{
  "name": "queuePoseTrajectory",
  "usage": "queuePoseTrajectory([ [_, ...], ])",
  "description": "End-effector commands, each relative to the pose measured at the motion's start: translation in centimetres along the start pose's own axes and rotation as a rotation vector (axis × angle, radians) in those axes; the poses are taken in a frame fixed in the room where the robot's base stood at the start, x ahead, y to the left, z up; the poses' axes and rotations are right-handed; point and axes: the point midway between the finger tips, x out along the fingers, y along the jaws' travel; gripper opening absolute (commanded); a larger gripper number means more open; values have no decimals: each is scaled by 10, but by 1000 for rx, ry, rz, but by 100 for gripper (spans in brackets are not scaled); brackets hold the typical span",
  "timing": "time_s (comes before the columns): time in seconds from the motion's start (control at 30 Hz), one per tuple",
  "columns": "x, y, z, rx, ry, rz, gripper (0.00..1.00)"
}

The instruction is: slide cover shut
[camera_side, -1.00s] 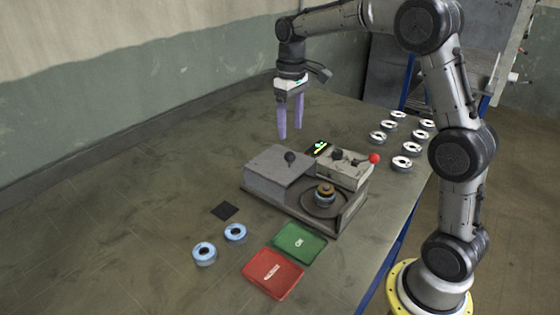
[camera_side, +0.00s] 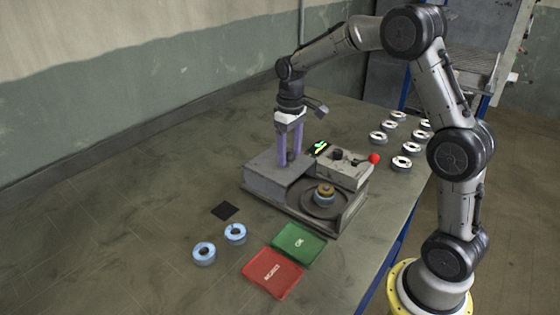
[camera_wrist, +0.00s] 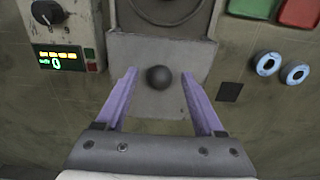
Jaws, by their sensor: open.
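The grey cover (camera_side: 270,178) is a box-like slab on the left part of the machine base (camera_side: 335,222). A dark ball knob stands on the cover; it shows in the wrist view (camera_wrist: 159,77). In the wrist view my gripper (camera_wrist: 160,82) is open, with gaps between the knob and both fingers.
A control box (camera_side: 345,172) with a red-tipped lever (camera_side: 374,159) and a lit display (camera_side: 319,148) stands behind the turntable. Green (camera_side: 299,243) and red (camera_side: 272,273) trays lie in front. Two blue-ringed discs (camera_side: 204,253) and a black square (camera_side: 225,211) lie left. Several white discs (camera_side: 401,163) stand back right.

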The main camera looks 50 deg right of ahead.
Motion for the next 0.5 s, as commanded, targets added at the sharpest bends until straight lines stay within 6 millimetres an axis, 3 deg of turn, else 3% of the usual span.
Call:
queuePoseTrajectory([
  [0.1, 0, 0, 0, 0, -1, 0, 68],
  [0.43, 0, 0, 0, 0, -1, 0, 9],
  [0.5, 0, 0, 0, 0, -1, 0, 9],
])
